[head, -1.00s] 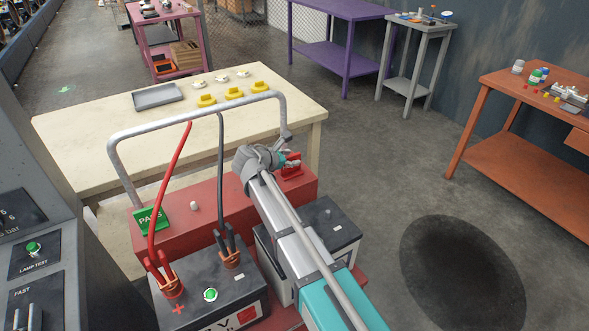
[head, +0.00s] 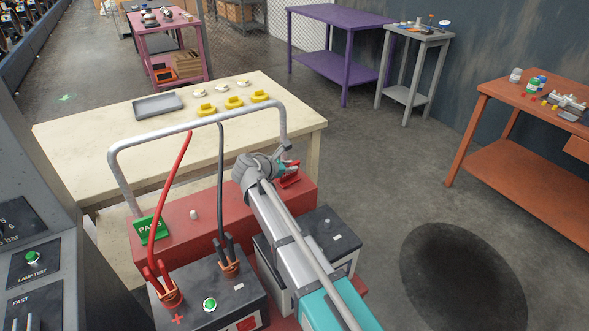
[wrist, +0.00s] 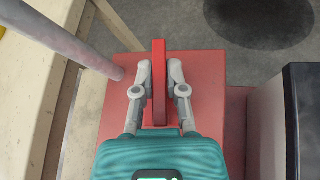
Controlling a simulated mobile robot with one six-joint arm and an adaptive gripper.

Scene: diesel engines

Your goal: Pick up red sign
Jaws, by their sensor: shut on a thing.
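The red sign (wrist: 159,84) stands upright between the two fingers of my gripper (wrist: 159,88) in the wrist view, seen edge-on. Both fingers touch its sides. It is over the right end of the red box top (wrist: 205,95); I cannot tell whether it still touches that top. In the head view, the red sign (head: 290,179) shows only partly behind my gripper (head: 286,170). My wrist hides part of the box there.
A grey tubular handle (head: 200,118) arches over the cart beside my gripper. A green PASS sign (head: 150,229) stands at the box's left end. Batteries with red and black cables sit in front. A cream table (head: 80,150) with a grey tray (head: 158,106) and yellow pieces stands behind.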

